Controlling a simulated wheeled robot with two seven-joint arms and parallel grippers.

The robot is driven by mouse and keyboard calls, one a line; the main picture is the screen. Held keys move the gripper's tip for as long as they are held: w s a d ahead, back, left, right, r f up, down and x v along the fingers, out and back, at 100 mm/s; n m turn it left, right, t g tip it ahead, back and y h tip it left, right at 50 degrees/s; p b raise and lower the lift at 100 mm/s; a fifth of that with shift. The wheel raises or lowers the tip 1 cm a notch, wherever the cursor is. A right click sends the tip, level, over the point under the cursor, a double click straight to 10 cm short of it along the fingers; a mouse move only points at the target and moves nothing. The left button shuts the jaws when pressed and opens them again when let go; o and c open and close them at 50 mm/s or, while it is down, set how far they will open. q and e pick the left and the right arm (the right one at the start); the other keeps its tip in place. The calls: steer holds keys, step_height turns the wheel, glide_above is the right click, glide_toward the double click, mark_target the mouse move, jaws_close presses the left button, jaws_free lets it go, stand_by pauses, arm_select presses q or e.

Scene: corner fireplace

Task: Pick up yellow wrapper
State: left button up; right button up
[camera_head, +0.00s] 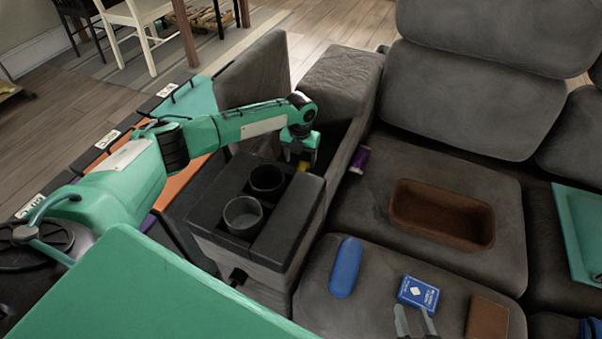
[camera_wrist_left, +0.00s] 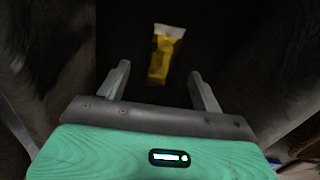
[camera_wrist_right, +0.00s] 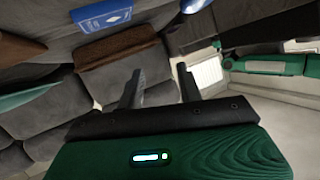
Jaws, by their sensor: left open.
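The yellow wrapper (camera_wrist_left: 163,58), with a pale top end, lies on a dark surface in the left wrist view. It is ahead of and between the fingers of my left gripper (camera_wrist_left: 160,82), which is open and empty, with dark space between them. In the head view my left gripper (camera_head: 300,160) reaches down into the dark recess behind the cup-holder console. A bit of yellow shows at its fingertips there, and most of the wrapper is hidden. My right gripper (camera_wrist_right: 158,75) is open and empty in its wrist view, away from the wrapper.
The cup-holder console (camera_head: 287,235) and the grey sofa arm (camera_head: 342,82) flank the recess closely. On the sofa lie a purple item (camera_head: 360,159), a brown tray (camera_head: 400,210), a blue case (camera_head: 345,267), a blue box (camera_head: 418,293) and a brown wallet (camera_head: 487,318).

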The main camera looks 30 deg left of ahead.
mark_target(301, 168)
arm_select(q)
steer(key=f, duration=0.2)
steer(key=f+b, duration=0.1)
steer(key=shift+s+d+f, duration=0.15)
steer(key=shift+d+f, duration=0.1)
steer(key=shift+f, duration=0.6)
arm_select(e)
steer(key=shift+w+a+r+t+y, duration=0.15)
steer(key=shift+w+r+t, duration=0.15)
steer(key=shift+r+t, duration=0.25)
steer(key=shift+w+a+r+t+y, duration=0.15)
steer(key=shift+w+r+t, duration=0.1)
steer(key=shift+r+t, duration=0.3)
arm_select(q)
steer(key=shift+c, duration=0.5)
steer(key=c, duration=1)
